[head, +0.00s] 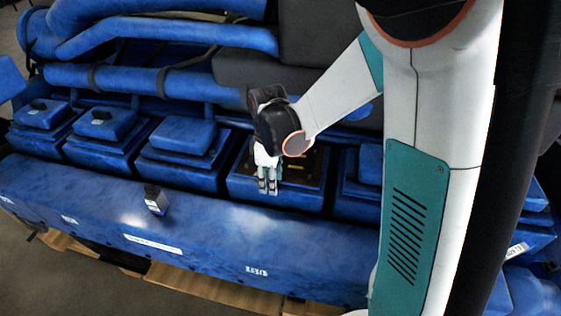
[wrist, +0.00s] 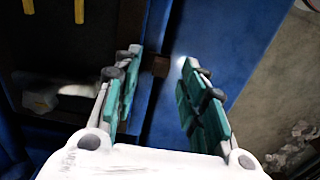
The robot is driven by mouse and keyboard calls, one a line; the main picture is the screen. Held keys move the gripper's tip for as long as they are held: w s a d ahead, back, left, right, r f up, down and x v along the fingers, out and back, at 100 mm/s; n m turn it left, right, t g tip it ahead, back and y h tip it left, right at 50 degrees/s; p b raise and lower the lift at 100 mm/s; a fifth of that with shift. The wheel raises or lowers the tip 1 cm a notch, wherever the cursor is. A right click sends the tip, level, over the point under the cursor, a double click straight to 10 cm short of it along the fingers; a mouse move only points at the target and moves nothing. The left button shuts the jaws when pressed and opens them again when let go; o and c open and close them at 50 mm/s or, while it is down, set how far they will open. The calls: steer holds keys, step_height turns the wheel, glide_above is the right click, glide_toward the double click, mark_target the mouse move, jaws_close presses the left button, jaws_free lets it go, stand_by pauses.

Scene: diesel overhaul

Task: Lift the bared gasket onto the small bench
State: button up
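One blue engine box in the row has no raised cover; its dark top (head: 316,172) shows small yellow parts. I take this as where the bared gasket lies, but cannot make out the gasket's outline. My gripper (head: 267,187) points down at the front left of this box. In the wrist view my gripper (wrist: 160,65) is open, its green pads apart. A small brown block or tab (wrist: 160,66) shows between the fingertips beside the dark recess (wrist: 70,60); I cannot tell whether it belongs to the gasket. The small bench is not identifiable in either view.
Neighbouring blue boxes with raised covers (head: 182,137) stand left and right. A small dark-and-white box (head: 155,200) sits on the blue ledge (head: 200,225) in front. Blue pipes (head: 150,82) run behind. Floor (wrist: 285,80) shows right in the wrist view.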

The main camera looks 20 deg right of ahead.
steer(key=shift+f, duration=0.25)
jaws_close()
steer(key=shift+r, duration=0.2)
